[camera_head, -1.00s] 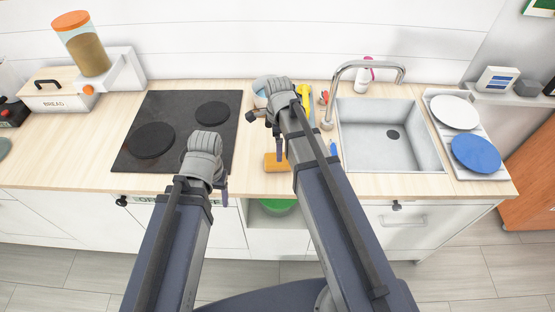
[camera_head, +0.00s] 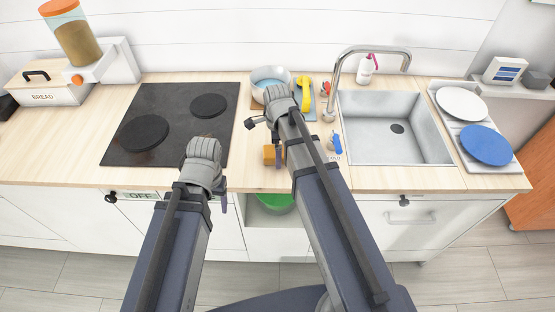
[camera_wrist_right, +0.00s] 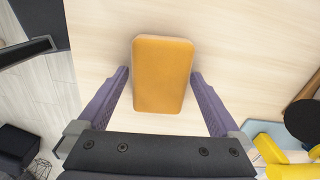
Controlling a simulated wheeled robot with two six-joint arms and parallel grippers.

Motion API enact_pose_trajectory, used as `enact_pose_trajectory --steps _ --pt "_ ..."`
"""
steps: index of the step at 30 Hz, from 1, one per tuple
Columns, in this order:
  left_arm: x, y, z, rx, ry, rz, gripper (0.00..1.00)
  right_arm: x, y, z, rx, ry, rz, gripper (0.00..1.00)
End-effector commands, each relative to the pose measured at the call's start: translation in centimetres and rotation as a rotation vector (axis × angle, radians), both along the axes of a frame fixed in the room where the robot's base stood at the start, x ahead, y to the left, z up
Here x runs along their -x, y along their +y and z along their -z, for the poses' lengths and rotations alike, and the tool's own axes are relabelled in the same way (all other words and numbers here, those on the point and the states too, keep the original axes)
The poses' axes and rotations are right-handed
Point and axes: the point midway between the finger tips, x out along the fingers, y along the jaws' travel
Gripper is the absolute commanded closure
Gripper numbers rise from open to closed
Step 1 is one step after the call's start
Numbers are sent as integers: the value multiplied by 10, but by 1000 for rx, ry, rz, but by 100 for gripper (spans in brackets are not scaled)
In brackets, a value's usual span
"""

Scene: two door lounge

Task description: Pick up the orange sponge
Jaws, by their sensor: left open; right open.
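The orange sponge (camera_head: 269,154) lies on the wooden counter, right of the hob, partly hidden by my right arm in the head view. The right wrist view shows the sponge (camera_wrist_right: 162,85) whole, a flat orange block with rounded corners. My right gripper (camera_wrist_right: 159,73) is open, with one purple finger on each side of the sponge's lower part. Small gaps show between the fingers and its sides; I cannot tell the height above the counter. My left gripper (camera_head: 224,192) is over the counter's front edge by the hob, away from the sponge. Its fingers show only edge-on.
A black hob (camera_head: 165,118) is left of the sponge and a sink (camera_head: 390,150) with a tap (camera_head: 338,75) is right. A bowl (camera_head: 268,78), a yellow item (camera_head: 305,95) and a blue item (camera_head: 336,141) stand close to my right arm. A blue plate (camera_head: 486,145) lies far right.

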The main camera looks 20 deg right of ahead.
Motion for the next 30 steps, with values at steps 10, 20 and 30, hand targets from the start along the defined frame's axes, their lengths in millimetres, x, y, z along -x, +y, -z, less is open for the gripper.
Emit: enact_pose_trajectory --steps 10,20,30 --pt "0 0 2 0 0 0 34 0 0 2 0 0 0 9" --pt "0 0 2 0 0 0 34 0 0 2 0 0 0 46" --pt "0 0 2 0 0 0 34 0 0 2 0 0 0 73"
